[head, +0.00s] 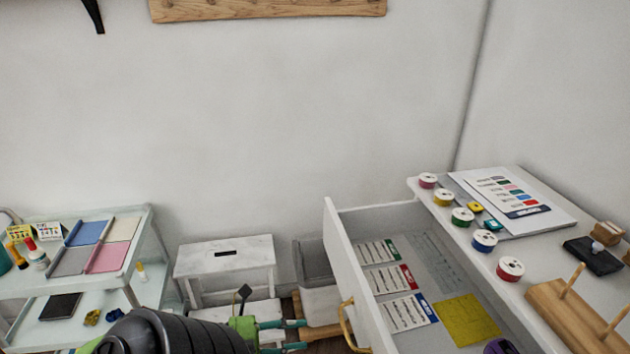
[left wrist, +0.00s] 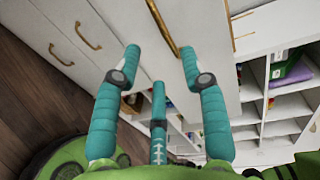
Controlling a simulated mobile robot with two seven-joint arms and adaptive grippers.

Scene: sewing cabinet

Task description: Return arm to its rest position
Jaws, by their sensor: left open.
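My left gripper (head: 302,335) is at the bottom middle of the head view, with teal fingers on a green body and my dark arm link behind it. It is open and empty. Its fingers point right, toward the brass handle (head: 348,322) of the open white drawer (head: 352,270), with a gap between them. In the left wrist view the spread fingertips of the left gripper (left wrist: 160,52) are in front of the handle (left wrist: 163,26), which shows between and beyond them.
The drawer holds cards (head: 380,252) and a yellow sheet (head: 466,318). The cabinet top (head: 415,186) carries ribbon spools (head: 463,216) and a wooden peg stand (head: 575,315). A white stool (head: 225,257) and a pale cart (head: 150,235) stand left. Open wall space lies above.

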